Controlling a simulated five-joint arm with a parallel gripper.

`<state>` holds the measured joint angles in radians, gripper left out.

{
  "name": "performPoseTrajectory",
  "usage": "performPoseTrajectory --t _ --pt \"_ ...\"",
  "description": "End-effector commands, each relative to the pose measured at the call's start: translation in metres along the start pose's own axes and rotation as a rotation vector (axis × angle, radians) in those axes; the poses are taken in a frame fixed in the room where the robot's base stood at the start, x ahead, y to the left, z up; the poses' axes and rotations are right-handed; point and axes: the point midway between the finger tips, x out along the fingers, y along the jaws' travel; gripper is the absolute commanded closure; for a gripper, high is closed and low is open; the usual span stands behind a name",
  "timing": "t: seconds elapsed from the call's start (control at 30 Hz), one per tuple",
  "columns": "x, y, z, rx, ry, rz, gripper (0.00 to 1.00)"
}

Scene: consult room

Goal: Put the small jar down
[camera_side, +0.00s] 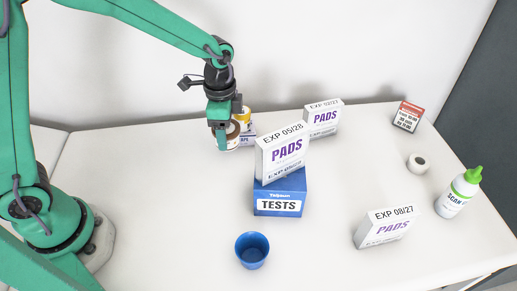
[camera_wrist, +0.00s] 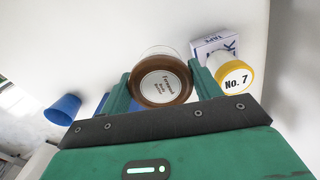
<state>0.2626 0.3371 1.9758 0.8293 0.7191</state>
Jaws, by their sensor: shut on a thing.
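In the side view my gripper (camera_side: 222,135) points down near the back of the table, and the jar (camera_side: 233,136) shows partly beside the fingers. I cannot tell whether the jar touches the table.
A yellow-edged No. 7 container (camera_wrist: 235,78) and a tape box (camera_wrist: 214,45) stand close right of the jar. A blue TESTS box (camera_side: 280,199) carries a PADS box (camera_side: 282,152). A blue cup (camera_side: 252,251) stands in front. The table left of the cup is clear.

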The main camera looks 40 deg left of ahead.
Motion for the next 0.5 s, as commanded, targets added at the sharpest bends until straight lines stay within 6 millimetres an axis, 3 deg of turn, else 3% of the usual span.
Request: performPoseTrajectory --t 0.37,0.5 --pt "0.0 0.055 -0.037 0.005 0.001 -0.001 0.63" --pt "0.018 0.055 -0.036 -0.002 -0.002 0.001 0.63"
